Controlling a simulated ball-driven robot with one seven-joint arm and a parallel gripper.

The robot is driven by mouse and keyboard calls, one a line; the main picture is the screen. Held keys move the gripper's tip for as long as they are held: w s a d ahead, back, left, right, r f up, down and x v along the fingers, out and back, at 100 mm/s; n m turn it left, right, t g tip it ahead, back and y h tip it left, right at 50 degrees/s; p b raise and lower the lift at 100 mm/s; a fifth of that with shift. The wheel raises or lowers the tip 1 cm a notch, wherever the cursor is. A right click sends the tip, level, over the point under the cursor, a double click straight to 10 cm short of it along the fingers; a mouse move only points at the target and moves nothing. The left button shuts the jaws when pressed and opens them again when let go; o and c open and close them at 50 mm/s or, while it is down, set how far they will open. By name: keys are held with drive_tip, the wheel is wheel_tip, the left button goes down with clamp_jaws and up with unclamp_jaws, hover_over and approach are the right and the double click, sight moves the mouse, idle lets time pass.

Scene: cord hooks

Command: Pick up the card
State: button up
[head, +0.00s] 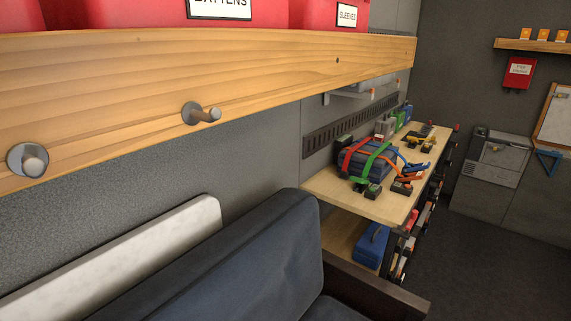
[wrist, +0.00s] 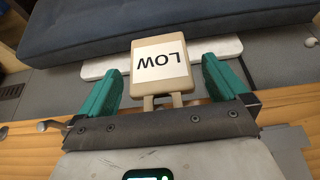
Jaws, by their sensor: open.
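A white card (wrist: 160,62) reading "LOW", upside down in the wrist view, lies on the face of a tan block-like piece (wrist: 160,88) with two short legs. My gripper (wrist: 165,66) is open, with one teal finger on each side of this piece. A narrow gap shows between each finger and its sides. I cannot tell how the piece is supported behind. The head view shows neither my gripper nor the card.
A wooden rail (head: 150,90) with metal pegs (head: 205,113) crosses the head view, red bins above it. Below are a dark blue couch (head: 240,265) and a white panel (head: 130,260). A cluttered workbench (head: 330,195) stands beyond, with dark floor at right.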

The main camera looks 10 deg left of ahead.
drive_tip(key=c, duration=1)
drive_tip(key=shift+r, duration=0.25)
drive_tip(key=shift+r+p, duration=0.45)
drive_tip(key=shift+p, duration=0.35)
drive_tip(key=shift+r, duration=0.15)
